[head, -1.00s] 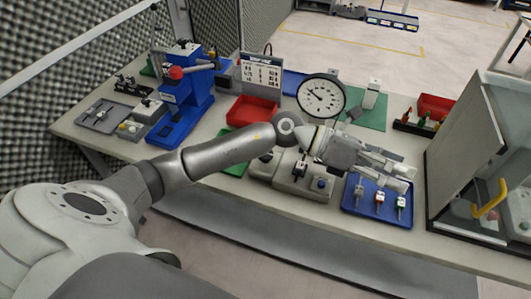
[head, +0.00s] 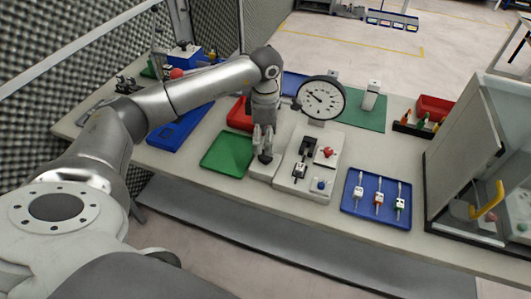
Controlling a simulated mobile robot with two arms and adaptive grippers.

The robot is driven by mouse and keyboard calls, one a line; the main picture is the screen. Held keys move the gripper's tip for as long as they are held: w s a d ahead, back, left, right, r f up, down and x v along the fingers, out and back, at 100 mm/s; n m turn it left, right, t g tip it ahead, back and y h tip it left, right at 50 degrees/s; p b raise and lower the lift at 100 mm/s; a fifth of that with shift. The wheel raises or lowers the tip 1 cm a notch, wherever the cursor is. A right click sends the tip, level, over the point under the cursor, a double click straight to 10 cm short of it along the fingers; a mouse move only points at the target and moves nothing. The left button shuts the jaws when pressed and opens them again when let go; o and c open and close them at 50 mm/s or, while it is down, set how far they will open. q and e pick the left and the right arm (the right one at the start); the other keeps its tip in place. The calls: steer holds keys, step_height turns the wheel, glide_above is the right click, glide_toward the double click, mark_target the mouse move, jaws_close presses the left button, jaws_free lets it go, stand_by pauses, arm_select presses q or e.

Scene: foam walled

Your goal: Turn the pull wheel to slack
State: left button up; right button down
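The tester with the round dial gauge (head: 321,98) stands mid-bench. Its pale base (head: 327,172) carries a dark clamp (head: 303,158), a red knob (head: 327,152) and a blue button (head: 320,184). A small dark round part (head: 265,158), likely the pull wheel, shows on the lower block at the base's left. My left gripper (head: 263,148) points down right at this part, its fingers close together. The fingers partly hide it, so I cannot tell whether they touch or grip it. My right gripper is not in view.
A green tray (head: 228,152) lies left of the tester, and a blue tray (head: 348,205) with several small specimens lies right. A red bin (head: 240,113) is behind my arm. A glass-sided cabinet (head: 470,160) with a yellow handle stands at the right. A blue press is partly hidden by my arm.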

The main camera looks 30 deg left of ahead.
mark_target(266, 158)
arm_select(q)
step_height(266, 158, down, 8)
steer(key=shift+r+p, duration=0.15)
steer(key=shift+p, duration=0.7)
steer(key=shift+c, duration=0.5)
steer(key=c, duration=0.9)
steer(key=shift+c, duration=0.2)
